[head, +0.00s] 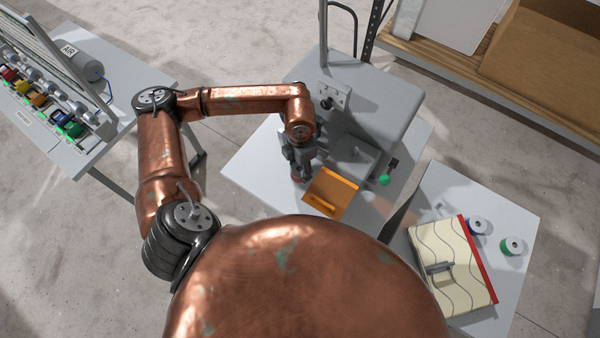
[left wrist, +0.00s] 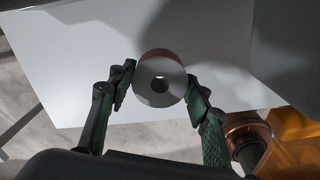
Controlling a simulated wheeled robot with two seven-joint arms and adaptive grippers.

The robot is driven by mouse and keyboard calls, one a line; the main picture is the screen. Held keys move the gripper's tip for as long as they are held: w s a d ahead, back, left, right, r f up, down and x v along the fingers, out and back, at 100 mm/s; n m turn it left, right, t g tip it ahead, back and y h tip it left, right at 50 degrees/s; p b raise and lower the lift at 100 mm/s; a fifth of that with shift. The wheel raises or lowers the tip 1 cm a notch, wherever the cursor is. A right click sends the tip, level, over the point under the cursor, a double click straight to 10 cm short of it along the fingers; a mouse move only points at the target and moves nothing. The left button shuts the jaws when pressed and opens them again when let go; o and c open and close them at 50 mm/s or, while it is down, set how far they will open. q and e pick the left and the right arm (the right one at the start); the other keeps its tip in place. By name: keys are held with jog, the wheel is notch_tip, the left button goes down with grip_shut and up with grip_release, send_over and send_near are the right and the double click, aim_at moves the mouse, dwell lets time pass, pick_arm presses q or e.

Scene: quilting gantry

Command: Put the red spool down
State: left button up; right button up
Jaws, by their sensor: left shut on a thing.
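The red spool (left wrist: 153,92) shows its round grey end with a dark centre hole in the left wrist view, with a strip of red along its far edge. My left gripper (left wrist: 160,82) is shut on it, one finger on each side. In the head view the left gripper (head: 299,168) points down over the grey table (head: 252,168), and a bit of the red spool (head: 297,180) shows below its fingers. I cannot tell whether the spool touches the table. My right gripper is not in view.
An orange tray-like piece (head: 331,192) lies just right of the left gripper. A grey machine (head: 365,100) stands behind. A side table (head: 520,210) holds a cream pad (head: 450,265), a blue spool (head: 477,226) and a green spool (head: 512,246). The grey table is clear at left.

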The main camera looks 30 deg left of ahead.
aim_at(300, 175)
pick_arm(q)
notch_tip(300, 175, down, 5)
jog(key=shift+r+p, duration=0.1)
jog(key=shift+p, duration=0.35)
jog(key=shift+f, duration=0.25)
jog(key=o, duration=1.3)
jog(key=shift+r, duration=0.1)
